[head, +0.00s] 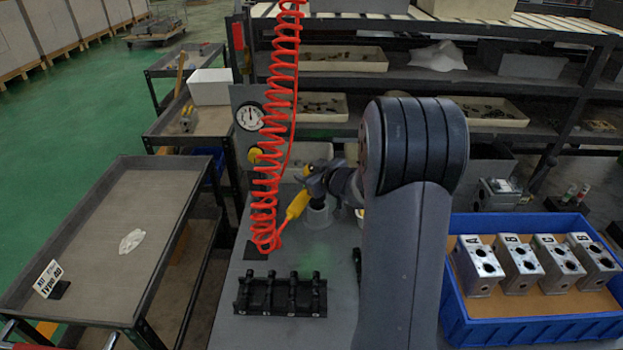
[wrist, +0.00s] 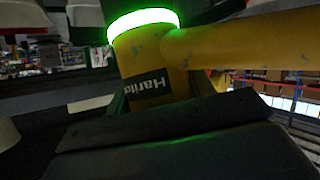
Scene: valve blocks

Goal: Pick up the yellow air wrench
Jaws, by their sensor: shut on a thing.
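The yellow air wrench (head: 297,205) is up above the grey bench, at the lower end of the red coiled hose, left of my arm in the head view. My gripper (head: 316,184) is at its upper part and shut on it. In the wrist view the wrench (wrist: 215,50) fills the top, with a glowing green ring and a dark label on its yellow body. My dark jaws (wrist: 165,125) lie across the lower part of that view, against the wrench. The exact contact of the fingertips is hidden.
The red hose (head: 275,120) hangs down past a pressure gauge (head: 249,117). A black rack (head: 281,296) stands on the bench (head: 240,330) below. A blue crate (head: 535,332) with several lettered valve blocks (head: 476,265) is at right. A grey cart (head: 110,230) stands left.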

